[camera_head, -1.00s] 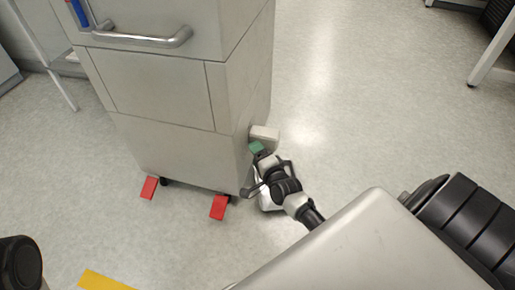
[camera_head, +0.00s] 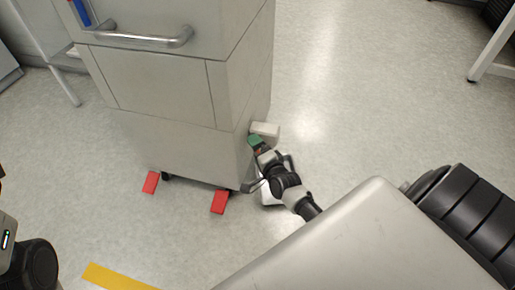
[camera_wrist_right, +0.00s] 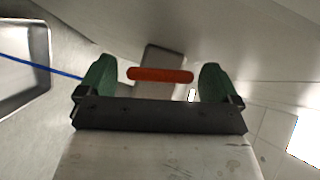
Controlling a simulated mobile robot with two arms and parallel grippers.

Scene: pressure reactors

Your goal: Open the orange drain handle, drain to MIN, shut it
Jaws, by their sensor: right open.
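The orange drain handle (camera_wrist_right: 160,75) lies between the two green fingers of my right gripper (camera_wrist_right: 158,80) in the right wrist view. The fingers are open, with a gap on each side of the handle. In the head view my right gripper (camera_head: 256,142) is low at the right side of a grey cabinet (camera_head: 165,90), near a pale box-shaped part (camera_head: 265,130). The handle is hard to make out there. No level gauge or MIN mark can be told in these views. My left gripper is not in view.
A yellow floor strip (camera_head: 115,277) lies at the front left. A blue cord (camera_wrist_right: 40,66) and metal basin (camera_wrist_right: 22,70) show at left in the wrist view.

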